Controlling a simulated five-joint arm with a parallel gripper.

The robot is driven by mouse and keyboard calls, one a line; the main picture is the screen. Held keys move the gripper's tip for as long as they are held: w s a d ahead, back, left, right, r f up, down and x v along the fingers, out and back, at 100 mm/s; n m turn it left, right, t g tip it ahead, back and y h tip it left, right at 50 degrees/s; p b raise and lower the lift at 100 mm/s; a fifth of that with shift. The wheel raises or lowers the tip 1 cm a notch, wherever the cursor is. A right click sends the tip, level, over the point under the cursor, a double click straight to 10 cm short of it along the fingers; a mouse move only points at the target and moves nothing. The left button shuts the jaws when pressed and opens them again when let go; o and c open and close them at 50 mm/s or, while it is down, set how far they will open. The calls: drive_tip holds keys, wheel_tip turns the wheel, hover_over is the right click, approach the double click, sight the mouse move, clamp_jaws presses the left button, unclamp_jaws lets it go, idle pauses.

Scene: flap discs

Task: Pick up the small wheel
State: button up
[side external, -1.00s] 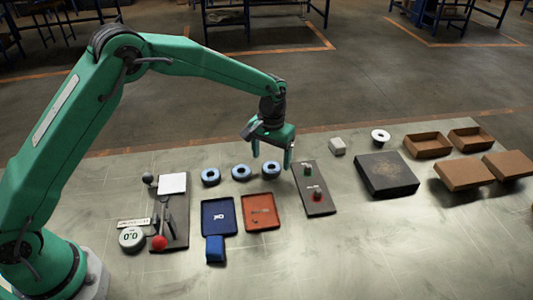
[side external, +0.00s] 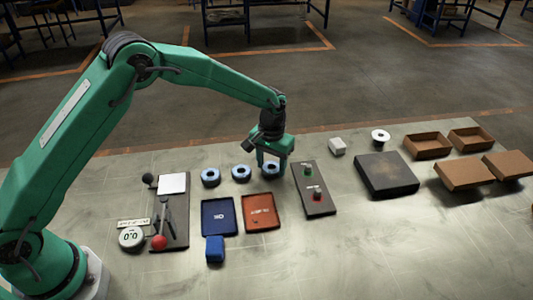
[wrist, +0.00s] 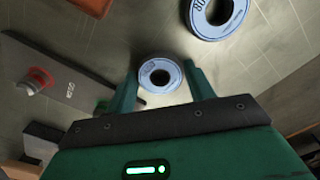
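Three blue ring-shaped wheels stand in a row on the table: a left one (side external: 210,177), a middle one (side external: 240,173) and a right one (side external: 271,174). In the wrist view the right wheel (wrist: 148,80) looks smaller than the neighbouring wheel (wrist: 207,27). My gripper (side external: 272,162) is over the right wheel, pointing down, its fingers apart on either side of it. The wrist view shows the wheel between the open fingers (wrist: 160,72), with little gap at each side. I cannot tell whether the fingers touch it.
A dark panel with green and red buttons (side external: 318,201) lies close to the right of my gripper. A red tray (side external: 250,224) and a blue tray (side external: 206,226) lie in front. A grey block (side external: 337,146), a dark box (side external: 385,174) and cardboard boxes (side external: 428,148) stand further right.

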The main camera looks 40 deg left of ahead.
drive_tip(key=c, duration=0.5)
drive_tip(key=shift+r, duration=0.15)
drive_tip(key=shift+r, duration=0.6)
drive_tip(key=r, duration=0.3)
drive_tip(key=shift+s+d, duration=0.25)
drive_tip(key=shift+d, duration=0.1)
drive_tip(key=s+d+r, duration=0.6)
drive_tip(key=s+d, duration=0.1)
drive_tip(key=shift+s+d+r, duration=0.25)
drive_tip(key=shift+s, duration=0.15)
drive_tip(key=shift+w+d+f, duration=0.15)
drive_tip(key=shift+w+f, duration=0.2)
drive_tip(key=shift+w, duration=1.75)
drive_tip(key=shift+w+d+f, duration=0.2)
drive_tip(key=shift+w+f, duration=0.1)
drive_tip(key=shift+w, duration=1.8)
drive_tip(key=shift+w+d+f, duration=0.15)
drive_tip(key=shift+w+f, duration=0.2)
drive_tip(key=shift+w, duration=1.75)
